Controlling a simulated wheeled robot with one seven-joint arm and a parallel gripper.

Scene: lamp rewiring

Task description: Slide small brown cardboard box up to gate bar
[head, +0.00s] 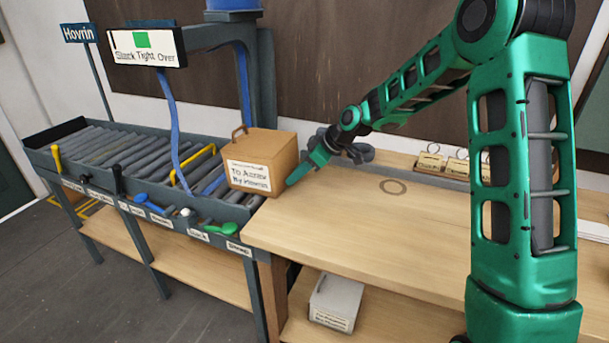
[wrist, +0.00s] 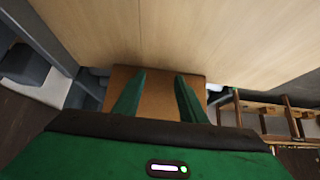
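The small brown cardboard box (head: 275,148) stands upright where the roller conveyor meets the wooden table, with a handle on top and a white label on its front. Its brown surface also shows in the wrist view (wrist: 157,88), behind and between my fingers. My gripper (head: 292,180) is at the box's right side, low down. In the wrist view my gripper (wrist: 156,74) has its two green fingers apart, with nothing pinched between them. I cannot tell whether the fingertips touch the box. The yellow gate bar (head: 181,180) spans the rollers left of the box, with a gap between them.
The roller conveyor (head: 110,145) runs left, with several coloured levers (head: 140,198) along its front rail. A blue post and sign reading "Slack Tight Over" (head: 146,48) stand over it. The table (head: 340,235) is mostly clear. A tag rack (head: 440,166) stands at its back.

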